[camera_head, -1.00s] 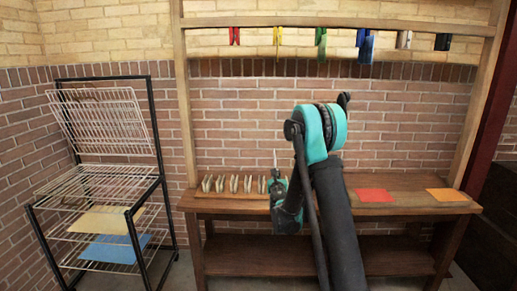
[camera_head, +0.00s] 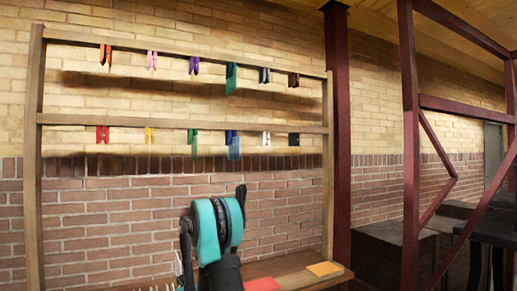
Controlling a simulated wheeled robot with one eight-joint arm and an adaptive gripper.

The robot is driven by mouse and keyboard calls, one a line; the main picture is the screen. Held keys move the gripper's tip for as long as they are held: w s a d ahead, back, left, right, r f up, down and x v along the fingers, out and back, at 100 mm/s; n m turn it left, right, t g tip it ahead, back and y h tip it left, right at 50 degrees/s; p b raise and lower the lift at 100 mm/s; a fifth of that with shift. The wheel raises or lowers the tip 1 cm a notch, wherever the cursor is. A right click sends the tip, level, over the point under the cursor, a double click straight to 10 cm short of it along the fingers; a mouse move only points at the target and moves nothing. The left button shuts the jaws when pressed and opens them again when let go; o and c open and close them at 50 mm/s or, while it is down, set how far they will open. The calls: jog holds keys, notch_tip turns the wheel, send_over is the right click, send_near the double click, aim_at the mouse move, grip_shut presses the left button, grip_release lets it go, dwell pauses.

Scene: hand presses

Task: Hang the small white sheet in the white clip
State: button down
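The white clip (camera_head: 266,138) hangs on the lower rail of the wooden rack, between a blue clip and a black clip. I see no sheet hanging from it. No small white sheet can be made out in this view. My arm (camera_head: 212,235) rises from the bottom edge, left of and below the white clip. My gripper does not show; the end of the arm is cut off by the frame or hidden.
A red sheet (camera_head: 262,284) and an orange sheet (camera_head: 324,269) lie on the wooden bench (camera_head: 290,268). More coloured clips hang on both rails; a blue sheet (camera_head: 234,149) hangs at the blue clip. A dark red post (camera_head: 337,130) stands right of the rack.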

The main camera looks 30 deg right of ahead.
dwell(0.3)
jog(key=w+d+r, duration=0.5)
jog(key=d+r, duration=0.4)
jog(key=d, duration=0.4)
jog(key=w+d+r, duration=0.5)
jog(key=d+r, duration=0.4)
jog(key=d, duration=0.3)
jog(key=s+d+r, duration=0.5)
jog(key=d+r, duration=0.3)
jog(key=r, duration=0.1)
jog(key=s+d+r, duration=0.4)
jog(key=d+r, duration=0.4)
jog(key=r, duration=0.1)
jog(key=s+d+r, duration=0.5)
jog(key=d+r, duration=0.3)
jog(key=r, duration=0.2)
jog(key=w+r, duration=0.3)
jog(key=w, duration=0.8)
jog(key=shift+w+r+h, duration=0.2)
jog(key=shift+w+h, duration=0.1)
jog(key=shift+w, duration=0.1)
jog(key=shift+r, duration=0.35)
jog(key=shift+r, duration=1.4)
